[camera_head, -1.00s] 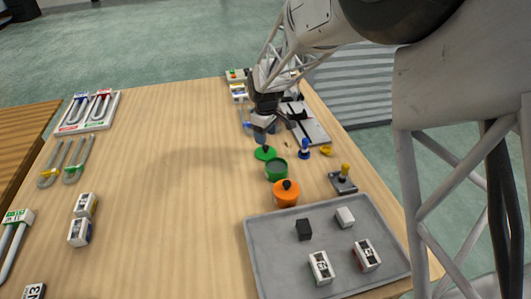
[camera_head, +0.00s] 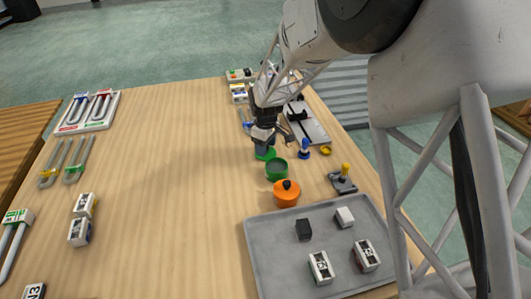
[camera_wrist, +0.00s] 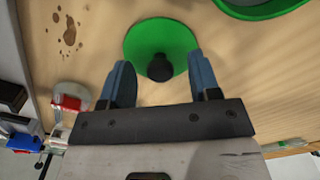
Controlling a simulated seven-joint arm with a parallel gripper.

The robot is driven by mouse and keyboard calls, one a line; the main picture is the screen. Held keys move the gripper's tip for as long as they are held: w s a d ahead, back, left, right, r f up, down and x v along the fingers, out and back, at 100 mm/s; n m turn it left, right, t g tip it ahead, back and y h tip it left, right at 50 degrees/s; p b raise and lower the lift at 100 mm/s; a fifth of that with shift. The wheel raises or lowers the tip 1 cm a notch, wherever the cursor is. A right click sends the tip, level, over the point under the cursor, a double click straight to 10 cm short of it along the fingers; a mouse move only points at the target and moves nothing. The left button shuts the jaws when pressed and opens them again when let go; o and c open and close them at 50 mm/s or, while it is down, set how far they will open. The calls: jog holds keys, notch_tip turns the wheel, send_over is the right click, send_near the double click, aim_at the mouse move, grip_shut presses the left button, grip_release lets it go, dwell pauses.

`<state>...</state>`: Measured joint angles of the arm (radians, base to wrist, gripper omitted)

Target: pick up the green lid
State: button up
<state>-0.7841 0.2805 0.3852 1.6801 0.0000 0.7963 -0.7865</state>
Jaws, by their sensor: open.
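The green lid (camera_wrist: 162,40) is a flat round disc with a black knob (camera_wrist: 160,68), lying on the wooden table. In the wrist view my gripper (camera_wrist: 161,72) is open, with one blue finger on each side of the knob and a clear gap to it on both sides. I cannot tell the exact height of the fingertips above the lid. In the head view my gripper (camera_head: 265,144) covers most of the lid, and only a green edge (camera_head: 266,156) shows.
A green pot (camera_head: 277,169) stands just in front of the lid, and an orange lidded pot (camera_head: 286,193) stands in front of that. A blue-knobbed piece (camera_head: 304,149) and a yellow piece (camera_head: 326,151) are to the right. A grey tray (camera_head: 262,262) lies nearer. The table's left middle is clear.

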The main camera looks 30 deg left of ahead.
dwell(0.4)
jog(key=c, duration=1)
jog(key=shift+r, duration=0.15)
jog(key=shift+r, duration=4.9)
jog(key=s+d+n, duration=0.2)
jog(key=s+d+r+n, duration=0.1)
jog(key=s+d+n, duration=0.1)
jog(key=d, duration=0.1)
jog(key=s+d+n, duration=0.2)
jog(key=d, duration=0.1)
jog(key=shift+s+d+r, duration=0.1)
jog(key=shift+s+r, duration=0.2)
jog(key=shift+s, duration=0.05)
